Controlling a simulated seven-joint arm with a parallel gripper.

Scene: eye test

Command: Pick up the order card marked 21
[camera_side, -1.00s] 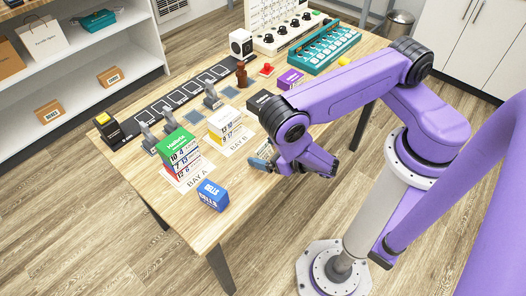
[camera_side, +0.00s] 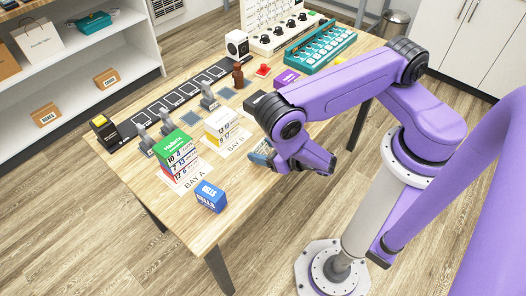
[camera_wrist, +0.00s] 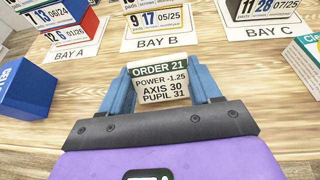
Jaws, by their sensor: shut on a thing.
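The order card (camera_wrist: 163,87) is white with a green band reading ORDER 21; below it are POWER -1.25, AXIS 30 and PUPIL 31. It stands upright between the two blue fingers of my gripper (camera_wrist: 164,86) in the wrist view. My gripper is shut on the card, with a finger at each side edge. In the side view my gripper (camera_side: 262,153) is over the near right part of the table, and the card is too small to read there. I cannot tell whether its lower edge touches the table.
A blue box (camera_side: 210,196) stands near the table's front left. Box stacks stand at BAY A (camera_side: 177,157) and BAY B (camera_side: 222,127), beyond my gripper. In the wrist view a third stack (camera_wrist: 263,10) stands at upper right and a teal-edged box (camera_wrist: 310,50) at the right edge.

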